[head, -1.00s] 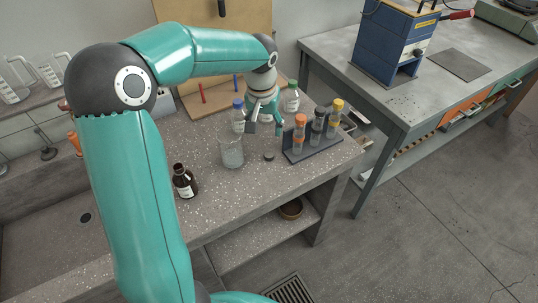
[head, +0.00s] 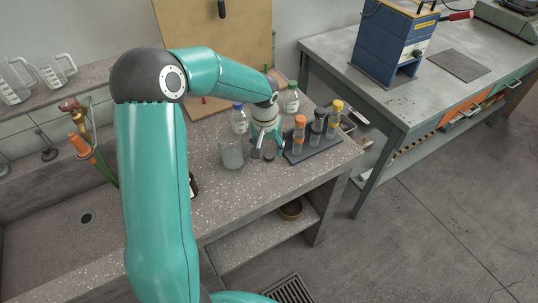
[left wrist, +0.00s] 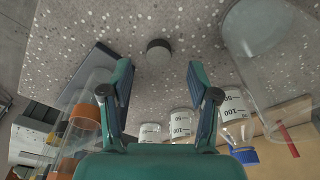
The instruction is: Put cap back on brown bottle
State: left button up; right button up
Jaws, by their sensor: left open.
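The dark round cap (head: 269,157) lies on the speckled bench, between the beaker and the vial rack. In the left wrist view the cap (left wrist: 158,52) lies beyond the fingertips, in line with the gap between them. My left gripper (head: 267,153) is low over the bench at the cap; its fingers (left wrist: 160,76) are apart with nothing between them. The brown bottle (head: 193,185) is mostly hidden behind my left arm; only its edge shows. My right gripper is not in view.
A glass beaker (head: 231,152) stands left of the gripper, and the rack (head: 312,152) with capped vials stands close on its right. A blue-capped bottle (head: 239,120) and a green-capped bottle (head: 291,99) stand behind. The bench front (head: 235,195) is clear.

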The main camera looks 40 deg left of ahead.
aim_at(269, 155)
pick_arm(q)
jog(key=f, duration=0.3)
jog(key=shift+w+f, duration=0.25)
jog(key=c, duration=0.8)
